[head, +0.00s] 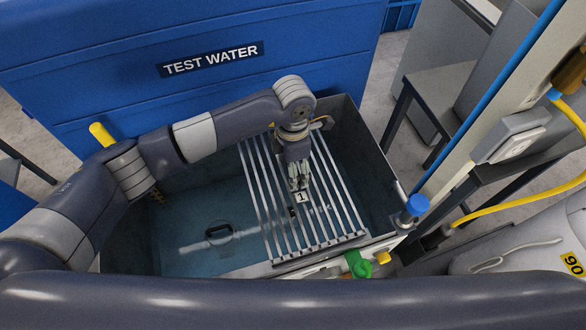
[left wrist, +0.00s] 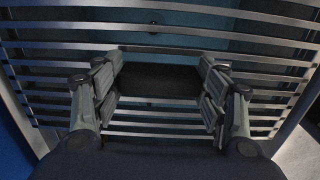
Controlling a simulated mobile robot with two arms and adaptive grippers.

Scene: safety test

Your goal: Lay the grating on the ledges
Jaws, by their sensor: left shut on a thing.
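The grating (head: 335,185), a panel of parallel metal bars, spans the right part of the open water tank from its back wall to its front wall. My right gripper is out of view.
The tank (head: 130,245) holds clear water; a dark round fitting (head: 219,231) shows at its bottom. A blue knob (head: 417,205) and a green valve (head: 358,264) sit at the right front. A blue TEST WATER container (head: 210,60) stands behind. A yellow hose (head: 520,210) runs at right.

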